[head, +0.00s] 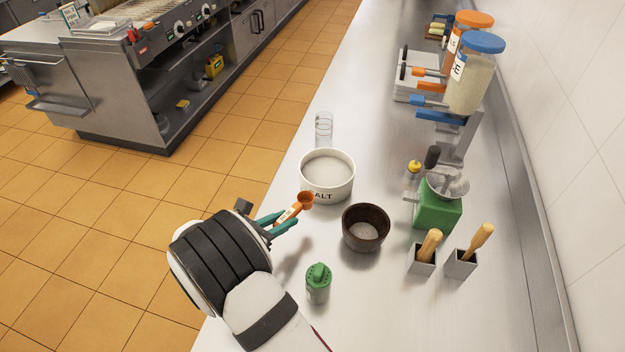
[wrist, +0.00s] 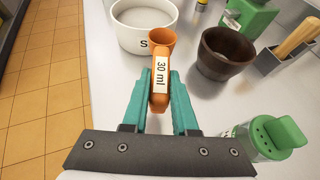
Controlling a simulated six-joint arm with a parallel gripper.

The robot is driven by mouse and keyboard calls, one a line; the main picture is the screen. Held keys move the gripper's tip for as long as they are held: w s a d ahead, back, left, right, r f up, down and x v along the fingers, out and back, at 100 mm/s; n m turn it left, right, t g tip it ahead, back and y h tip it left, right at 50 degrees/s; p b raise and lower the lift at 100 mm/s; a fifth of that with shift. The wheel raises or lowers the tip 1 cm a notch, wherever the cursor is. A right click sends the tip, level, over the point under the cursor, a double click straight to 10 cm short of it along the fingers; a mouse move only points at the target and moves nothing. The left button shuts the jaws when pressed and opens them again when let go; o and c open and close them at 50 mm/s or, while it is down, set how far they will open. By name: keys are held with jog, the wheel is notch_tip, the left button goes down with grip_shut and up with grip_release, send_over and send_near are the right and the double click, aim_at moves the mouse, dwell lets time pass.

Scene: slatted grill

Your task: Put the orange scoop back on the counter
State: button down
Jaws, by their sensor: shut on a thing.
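The orange scoop (head: 293,209) has a white label, which reads "30 ml" in the wrist view (wrist: 160,75). My gripper (head: 276,225) is shut on its handle between teal fingers, which also show in the wrist view (wrist: 160,103). The scoop's cup points away from my gripper, toward the white salt tub (head: 327,192). The scoop appears held above the steel counter (head: 330,249), near its left edge. A soft shadow lies on the counter below. The inside of the cup is too small to read clearly.
A dark bowl (head: 366,246) with pale contents stands right of the scoop. A green shaker (head: 318,284) stands in front. A clear cylinder (head: 324,129) is behind the tub. A green grinder (head: 437,213) and two brush holders (head: 421,262) stand at right. Counter between shaker and bowl is bare.

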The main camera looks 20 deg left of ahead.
aim_at(285, 246)
jog(key=shift+s+a+f, duration=0.1)
jog(key=shift+f, duration=0.05)
jog(key=shift+f, duration=0.1)
jog(key=shift+f, duration=3.3)
jog(key=shift+f, duration=0.6)
jog(key=c, duration=0.6)
grip_release()
jog(key=v, duration=1.5)
jog(key=shift+s+r, duration=0.1)
jog(key=shift+s, duration=0.3)
